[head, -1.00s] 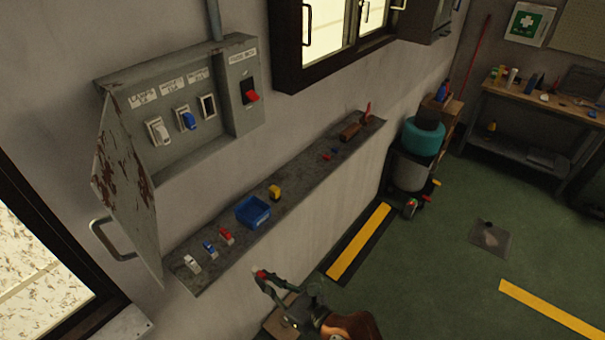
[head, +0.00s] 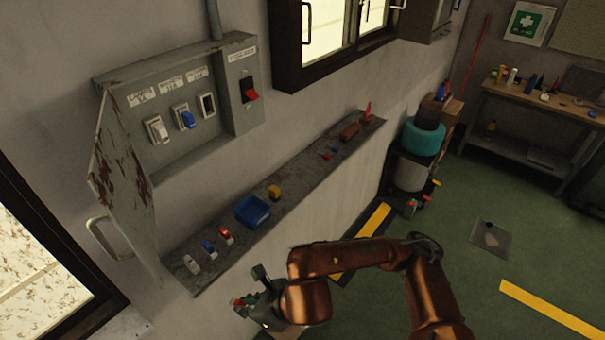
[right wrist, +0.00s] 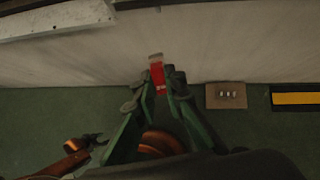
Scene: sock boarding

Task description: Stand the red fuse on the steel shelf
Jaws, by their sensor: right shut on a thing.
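My right gripper (head: 247,301) is low in front of the wall, below the left end of the steel shelf (head: 318,178). In the right wrist view it is shut on the red fuse (right wrist: 158,74), which sticks out beyond the fingertips and shows a pale end. The fuse is small and partly hidden in the head view (head: 238,302).
White (head: 190,263), blue (head: 209,250) and red-and-white (head: 226,236) pieces stand on the shelf's left end, beside a blue bin (head: 252,211) and a yellow piece (head: 274,192). The fuse box's rusty open door (head: 118,180) overhangs the left end. Bare shelf lies right of the yellow piece.

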